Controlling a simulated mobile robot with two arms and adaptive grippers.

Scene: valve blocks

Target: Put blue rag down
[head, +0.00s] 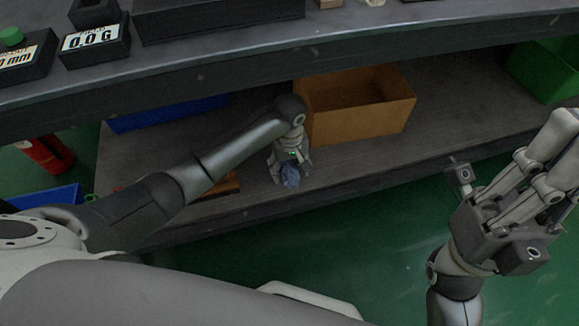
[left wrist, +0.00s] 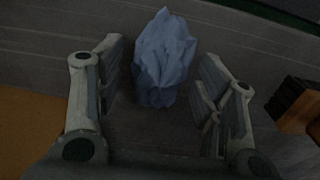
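The blue rag (head: 291,176) is a small crumpled bundle on or just above the lower shelf (head: 350,160), in front of the orange-brown box. In the left wrist view the rag (left wrist: 163,60) stands between the fingers of my left gripper (left wrist: 160,75). The fingers are spread, with a narrow dark gap beside the rag on the left. In the head view my left gripper (head: 290,168) points down at the shelf and partly hides the rag. My right gripper (head: 500,170) is at the right, fingers apart and empty, over the green floor.
The orange-brown box (head: 365,122) stands right behind my left gripper. A blue bin (head: 165,115) and a green bin (head: 545,70) are on the shelf. A red cylinder (head: 45,154) and another blue bin (head: 45,198) are at left. The shelf right of the box is clear.

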